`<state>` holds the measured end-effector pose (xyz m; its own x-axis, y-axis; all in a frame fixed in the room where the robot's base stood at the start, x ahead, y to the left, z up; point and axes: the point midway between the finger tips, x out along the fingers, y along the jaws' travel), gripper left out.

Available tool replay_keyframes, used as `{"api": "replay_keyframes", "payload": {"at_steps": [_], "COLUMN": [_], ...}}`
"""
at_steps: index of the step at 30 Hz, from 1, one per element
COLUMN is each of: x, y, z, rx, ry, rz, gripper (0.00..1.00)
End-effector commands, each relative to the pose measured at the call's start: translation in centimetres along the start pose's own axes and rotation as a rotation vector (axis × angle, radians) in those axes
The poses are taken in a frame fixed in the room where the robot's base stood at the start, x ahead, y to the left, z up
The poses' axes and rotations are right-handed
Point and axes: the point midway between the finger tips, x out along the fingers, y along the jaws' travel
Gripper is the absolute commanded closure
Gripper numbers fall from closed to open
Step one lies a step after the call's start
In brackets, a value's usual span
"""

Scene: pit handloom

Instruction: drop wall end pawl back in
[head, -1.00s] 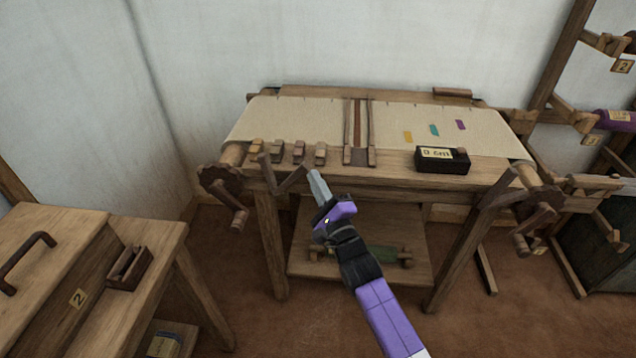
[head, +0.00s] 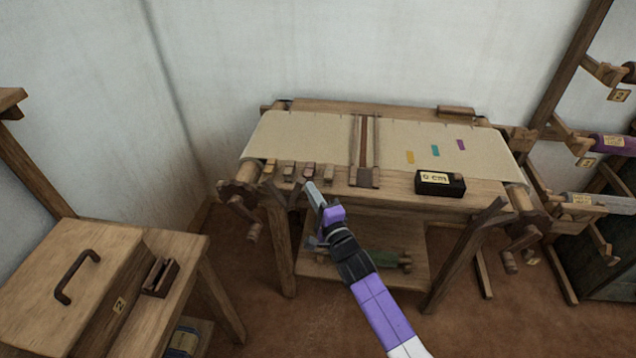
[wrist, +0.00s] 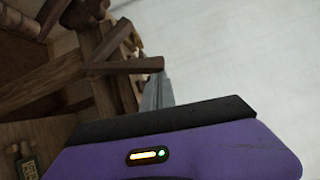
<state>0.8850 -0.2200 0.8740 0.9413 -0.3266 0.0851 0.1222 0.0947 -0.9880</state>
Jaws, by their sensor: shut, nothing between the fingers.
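The loom (head: 470,192) stands against the back wall with a toothed ratchet wheel and crank at each end. The left wheel (head: 238,192) is close to the room's corner. A dark wooden lever (head: 272,193) stands beside it at the front left; I cannot tell whether it is the pawl or whether anything sits in the teeth. My gripper (head: 312,193) is shut and empty, just right of this lever in the head view. In the wrist view the grey fingers (wrist: 158,92) are close to the end of a dark wooden bar (wrist: 125,67); contact is unclear.
Several small wooden blocks (head: 309,170) line the loom's front left edge. A black labelled box (head: 440,184) sits on the front right. A wooden chest (head: 75,265) stands at lower left, a spool rack (head: 560,80) at right. Floor between is open.

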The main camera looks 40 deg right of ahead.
Motion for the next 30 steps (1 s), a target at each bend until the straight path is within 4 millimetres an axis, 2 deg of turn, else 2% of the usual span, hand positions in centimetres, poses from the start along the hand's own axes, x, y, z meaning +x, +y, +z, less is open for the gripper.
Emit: {"api": "replay_keyframes", "payload": {"at_steps": [1,2,14,21,30], "x": [0.3,0.4,2.1,3.2,4.0], "y": [-1.0,-1.1,-0.7,-1.3,-1.3], "z": [0.5,0.7,3.1,5.1,6.3], "rx": [-0.022,-0.036,-0.245,-0.38,-0.479], "ry": [-0.002,-0.002,-0.002,-0.006,-0.003], "rz": [0.016,0.025,0.155,0.246,0.315], "gripper": [1.0,1.0,1.0,1.0,1.0]}}
